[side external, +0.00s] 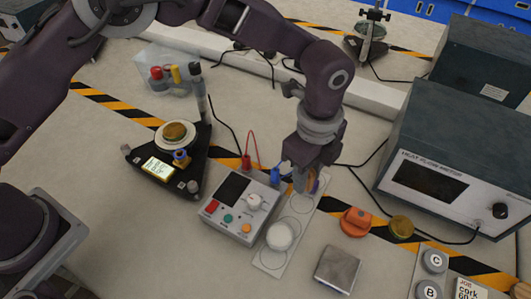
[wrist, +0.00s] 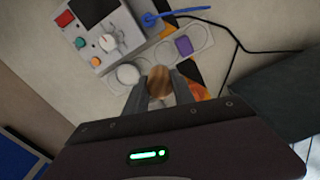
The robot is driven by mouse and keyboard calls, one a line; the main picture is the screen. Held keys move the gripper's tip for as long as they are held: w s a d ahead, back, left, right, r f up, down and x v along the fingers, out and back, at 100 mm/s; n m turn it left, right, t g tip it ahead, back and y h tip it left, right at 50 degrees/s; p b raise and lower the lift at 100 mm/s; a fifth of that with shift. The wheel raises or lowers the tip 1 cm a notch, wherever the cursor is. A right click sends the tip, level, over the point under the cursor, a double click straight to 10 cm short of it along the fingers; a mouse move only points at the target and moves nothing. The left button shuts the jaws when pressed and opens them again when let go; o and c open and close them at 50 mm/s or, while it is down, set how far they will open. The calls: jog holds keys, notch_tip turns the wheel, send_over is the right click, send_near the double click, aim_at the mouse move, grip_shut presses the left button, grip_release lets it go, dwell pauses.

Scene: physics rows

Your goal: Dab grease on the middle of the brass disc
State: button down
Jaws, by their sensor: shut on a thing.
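My gripper (side external: 303,180) is above the far end of a pale strip with ring-marked places (side external: 270,258). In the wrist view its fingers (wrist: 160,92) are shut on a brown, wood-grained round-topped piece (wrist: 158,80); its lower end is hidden. A brass-coloured disc (side external: 175,131) lies on a white round stand on a black three-cornered base (side external: 135,156) at the left, well away from my gripper. A second yellowish round piece (side external: 401,227) is at the right; I cannot tell its material. No grease can be made out.
A white round pot (side external: 280,236) stands on the strip; a purple block (wrist: 183,46) shows there too. A control box (side external: 238,208) with cables is left of the strip. An orange piece (side external: 355,222), metal block (side external: 337,270) and large grey meter (side external: 455,165) are at right.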

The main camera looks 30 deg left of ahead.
dwell(0.4)
jog(key=n, duration=0.3)
jog(key=s+f, duration=0.2)
jog(key=s, duration=0.6)
jog(key=shift+s+a+f, duration=0.15)
jog(key=shift+a+f, duration=0.05)
jog(key=shift+f, duration=1.15)
jog(key=shift+s+a+f, duration=0.1)
jog(key=shift+a+f, duration=0.1)
jog(key=shift+f, duration=1.15)
jog(key=shift+f, duration=0.6)
notch_tip(320, 180, up, 7)
dwell(0.4)
